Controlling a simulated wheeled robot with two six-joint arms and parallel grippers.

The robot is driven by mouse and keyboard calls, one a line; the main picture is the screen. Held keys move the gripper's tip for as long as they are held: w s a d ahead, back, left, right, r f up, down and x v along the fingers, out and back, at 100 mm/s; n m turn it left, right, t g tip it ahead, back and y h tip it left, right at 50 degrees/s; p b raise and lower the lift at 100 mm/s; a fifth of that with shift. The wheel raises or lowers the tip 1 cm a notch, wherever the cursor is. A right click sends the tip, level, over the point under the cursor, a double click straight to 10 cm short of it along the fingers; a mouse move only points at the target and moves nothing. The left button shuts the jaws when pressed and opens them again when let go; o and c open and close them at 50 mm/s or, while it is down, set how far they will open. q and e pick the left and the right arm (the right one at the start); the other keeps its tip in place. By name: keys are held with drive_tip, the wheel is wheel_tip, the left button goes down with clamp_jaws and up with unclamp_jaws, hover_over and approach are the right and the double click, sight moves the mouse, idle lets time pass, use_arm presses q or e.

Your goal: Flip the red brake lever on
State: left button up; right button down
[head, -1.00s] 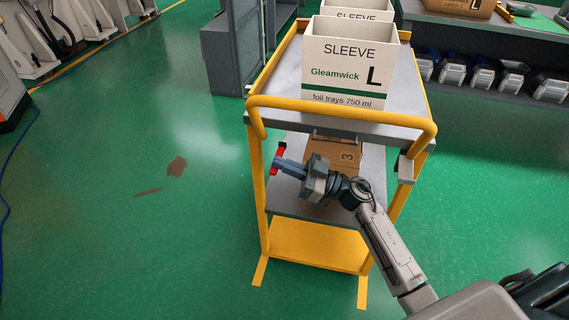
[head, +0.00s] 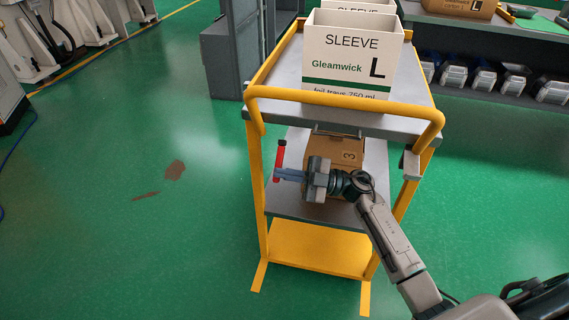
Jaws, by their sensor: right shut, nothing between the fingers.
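The red brake lever (head: 280,158) shows at the left side of the cart, near its left front post, below the top shelf. It now stands about upright. My right gripper (head: 277,174) is in front of the cart, pointing left, with its fingertips at the lower part of the lever. Its fingers are shut with nothing held between them. I cannot tell whether the fingertips touch the lever. The cart (head: 256,185) has yellow posts, a yellow push handle (head: 345,103) and grey shelves. My left gripper is not in view.
White sleeve boxes (head: 350,58) stand on the cart's top shelf. A cardboard box (head: 335,150) is on the shelf below, behind my right gripper. A grey cabinet (head: 232,60) is behind the cart at left.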

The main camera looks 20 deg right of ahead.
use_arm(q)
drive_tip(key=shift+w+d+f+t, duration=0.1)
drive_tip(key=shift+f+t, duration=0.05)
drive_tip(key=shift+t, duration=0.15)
use_arm(e)
drive_tip(key=shift+w+d+f+n, duration=0.15)
drive_tip(key=shift+f+n, duration=0.1)
drive_tip(key=shift+n, duration=0.25)
use_arm(q)
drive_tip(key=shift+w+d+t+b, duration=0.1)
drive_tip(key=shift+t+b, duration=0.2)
drive_tip(key=shift+b, duration=0.1)
use_arm(e)
drive_tip(key=v, duration=0.7)
drive_tip(key=shift+d+g, duration=0.2)
drive_tip(key=shift+g, duration=0.1)
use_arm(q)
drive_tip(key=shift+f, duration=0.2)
use_arm(e)
drive_tip(key=shift+a, duration=0.1)
